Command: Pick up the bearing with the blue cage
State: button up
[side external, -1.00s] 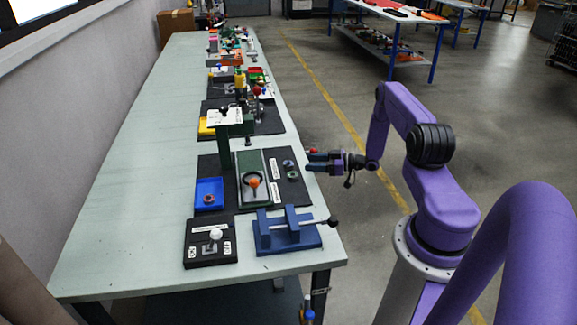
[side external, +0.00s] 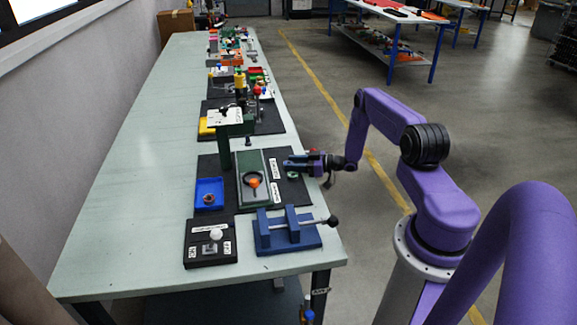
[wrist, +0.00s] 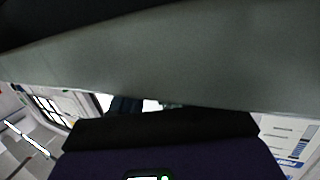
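My gripper (side external: 286,166) is over the right part of the black mat, with its fingers pointing left. Its finger gap is not clear in the side view. A small ring-shaped bearing (side external: 292,176) with a greenish look lies on the mat just in front of the fingers. The second, bluish ring behind it, seen earlier, is now hidden by my gripper. I cannot tell whether the fingers touch it. The wrist view shows a grey band and dark shapes close up, with no bearing recognisable.
A green fixture (side external: 253,196) with an orange-topped part stands left of my gripper. A blue tray (side external: 203,183) holds a brownish ring. A blue clamp (side external: 287,238) with a rod and a black block (side external: 196,257) are at the front. The table's left side is bare.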

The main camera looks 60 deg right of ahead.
jog(key=c, duration=0.5)
jog(key=shift+c, duration=0.2)
jog(key=shift+r, duration=0.2)
